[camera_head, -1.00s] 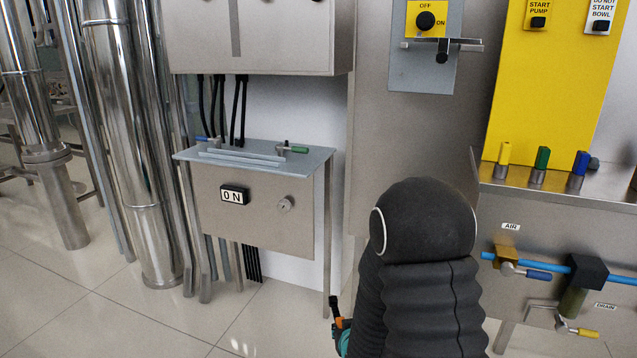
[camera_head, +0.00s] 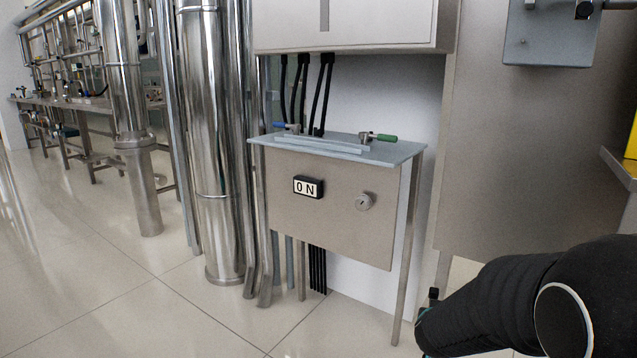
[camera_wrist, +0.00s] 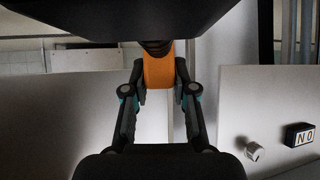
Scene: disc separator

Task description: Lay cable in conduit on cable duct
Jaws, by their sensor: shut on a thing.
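In the wrist view my gripper (camera_wrist: 161,92) is shut on an orange band-like piece (camera_wrist: 158,69) with a black part at its end. I cannot tell whether this is the cable's end. In the head view only a small dark and teal bit of my gripper (camera_head: 431,302) shows past my black-sleeved arm, low at the right. Several black cables (camera_head: 303,90) hang behind a grey shelf. Low grey strips (camera_head: 318,146) lie on this shelf, with a blue-handled fitting (camera_head: 287,127) and a green-handled fitting (camera_head: 380,137) near their ends. No part is clearly marked as the conduit or duct.
A steel box (camera_head: 330,212) with an ON label (camera_head: 308,187) and a round lock (camera_head: 363,202) is below the shelf. Shiny vertical pipes (camera_head: 212,130) stand left of it. A steel cabinet (camera_head: 530,150) is at right. The tiled floor (camera_head: 120,290) at left is clear.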

